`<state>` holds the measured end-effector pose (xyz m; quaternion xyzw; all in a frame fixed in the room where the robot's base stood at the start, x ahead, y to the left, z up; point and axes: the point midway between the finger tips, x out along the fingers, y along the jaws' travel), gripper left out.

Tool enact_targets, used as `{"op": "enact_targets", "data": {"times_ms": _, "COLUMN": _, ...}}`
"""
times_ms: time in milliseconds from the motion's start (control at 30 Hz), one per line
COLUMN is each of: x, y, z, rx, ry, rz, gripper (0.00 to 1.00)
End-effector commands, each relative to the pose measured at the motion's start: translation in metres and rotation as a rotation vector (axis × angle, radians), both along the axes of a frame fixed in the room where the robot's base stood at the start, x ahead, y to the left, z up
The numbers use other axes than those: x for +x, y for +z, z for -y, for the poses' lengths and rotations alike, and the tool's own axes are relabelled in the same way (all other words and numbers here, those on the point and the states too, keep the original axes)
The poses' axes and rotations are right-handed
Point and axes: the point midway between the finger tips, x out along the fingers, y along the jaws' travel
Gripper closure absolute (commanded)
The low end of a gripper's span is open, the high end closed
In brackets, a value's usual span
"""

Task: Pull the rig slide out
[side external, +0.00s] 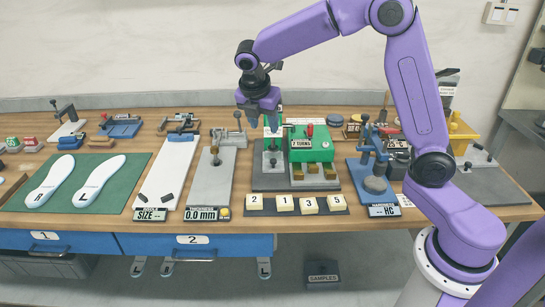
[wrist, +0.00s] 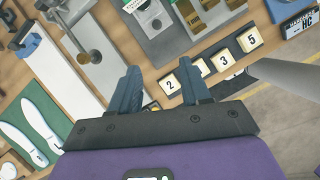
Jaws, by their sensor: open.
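The rig is a grey base (side external: 262,183) with a green box (side external: 312,145) marked "TURNS" on its right and an upright black-knobbed post (side external: 272,163) on its left. The grey base also shows at the top of the wrist view (wrist: 192,40). I cannot tell for certain which part is the slide; brass-coloured blocks (side external: 313,169) sit at the front below the green box. My gripper (side external: 259,122) is open and empty, above the rig's left rear side.
Numbered cream tiles (side external: 285,203) lie on a dark strip in front of the rig. A thickness gauge (side external: 208,190) stands left and a blue hardness tester (side external: 374,165) right. White insoles (side external: 98,183) lie on a green mat. Bare wood separates the stations.

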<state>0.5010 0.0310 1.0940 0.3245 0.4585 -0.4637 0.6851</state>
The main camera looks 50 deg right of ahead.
Motion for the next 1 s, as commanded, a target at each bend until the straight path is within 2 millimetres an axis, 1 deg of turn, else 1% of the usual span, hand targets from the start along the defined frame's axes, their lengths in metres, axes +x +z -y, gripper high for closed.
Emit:
{"op": "enact_targets", "data": {"times_ms": 33, "x": 0.006, "y": -0.001, "z": 0.003, "rx": -0.010, "ry": 0.011, "rz": -0.007, "gripper": 0.53}}
{"op": "enact_targets", "data": {"times_ms": 100, "x": 0.010, "y": -0.002, "z": 0.007, "rx": -0.020, "ry": 0.021, "rz": -0.012, "gripper": 0.53}}
{"op": "enact_targets", "data": {"times_ms": 167, "x": 0.011, "y": -0.004, "z": 0.009, "rx": -0.023, "ry": 0.026, "rz": -0.014, "gripper": 0.53}}
{"op": "enact_targets", "data": {"times_ms": 267, "x": 0.012, "y": -0.011, "z": 0.012, "rx": -0.025, "ry": 0.026, "rz": -0.015, "gripper": 0.53}}
{"op": "enact_targets", "data": {"times_ms": 367, "x": 0.013, "y": -0.025, "z": 0.018, "rx": -0.025, "ry": 0.025, "rz": -0.018, "gripper": 0.53}}
{"op": "enact_targets", "data": {"times_ms": 800, "x": 0.025, "y": -0.102, "z": 0.046, "rx": -0.022, "ry": 0.023, "rz": -0.018, "gripper": 0.53}}
{"op": "enact_targets", "data": {"times_ms": 1000, "x": 0.030, "y": -0.134, "z": 0.058, "rx": -0.022, "ry": 0.024, "rz": -0.016, "gripper": 0.53}}
